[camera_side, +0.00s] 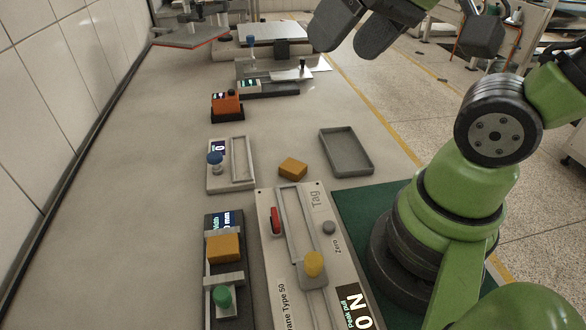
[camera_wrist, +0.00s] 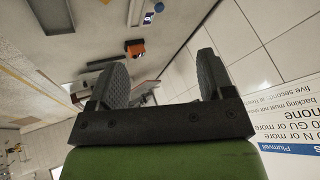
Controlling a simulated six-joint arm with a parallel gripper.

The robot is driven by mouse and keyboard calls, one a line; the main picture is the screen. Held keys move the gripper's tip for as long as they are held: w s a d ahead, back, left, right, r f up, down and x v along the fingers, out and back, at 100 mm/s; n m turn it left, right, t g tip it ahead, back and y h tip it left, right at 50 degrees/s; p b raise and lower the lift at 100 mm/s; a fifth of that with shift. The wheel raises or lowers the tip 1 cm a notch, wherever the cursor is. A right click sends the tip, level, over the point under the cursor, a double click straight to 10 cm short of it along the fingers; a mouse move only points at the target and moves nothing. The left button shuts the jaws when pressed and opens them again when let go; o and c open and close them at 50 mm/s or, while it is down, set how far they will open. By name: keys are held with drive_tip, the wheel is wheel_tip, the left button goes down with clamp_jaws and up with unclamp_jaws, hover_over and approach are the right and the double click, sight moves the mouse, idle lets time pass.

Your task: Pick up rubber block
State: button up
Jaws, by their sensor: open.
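A small orange-tan block (camera_side: 293,168), which looks like the rubber block, lies alone on the bench in the side view, between the grey tray and the long grey device. A similar yellow-orange block (camera_side: 225,248) sits on the dark device at lower left; I cannot tell their materials. My gripper (camera_side: 343,46) is high at the top of the side view, well away from both blocks. In the wrist view my gripper (camera_wrist: 160,62) has its two dark pads wide apart with nothing between them. I see neither block clearly in the wrist view.
An empty grey tray (camera_side: 346,151) lies right of the loose block. A long grey device (camera_side: 270,240) with slide and yellow knob is just below it. A pale device (camera_side: 231,165) with a blue knob and an orange box (camera_side: 227,104) stand left. The bench's left side is clear.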

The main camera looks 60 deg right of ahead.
drive_tip(key=w+d+f+n+g+h, duration=0.1)
drive_tip(key=w+d+f+g, duration=0.2)
drive_tip(key=w, duration=0.4)
drive_tip(key=n+g, duration=0.3)
drive_tip(key=g, duration=0.1)
hover_over(293, 165)
drive_tip(key=shift+h, duration=0.3)
wheel_tip(293, 165, down, 22)
drive_tip(key=shift+a+r, duration=0.15)
drive_tip(key=shift+r, duration=0.1)
drive_tip(key=shift+f, duration=3.05)
drive_tip(key=c, duration=1)
drive_tip(key=shift+r, duration=0.15)
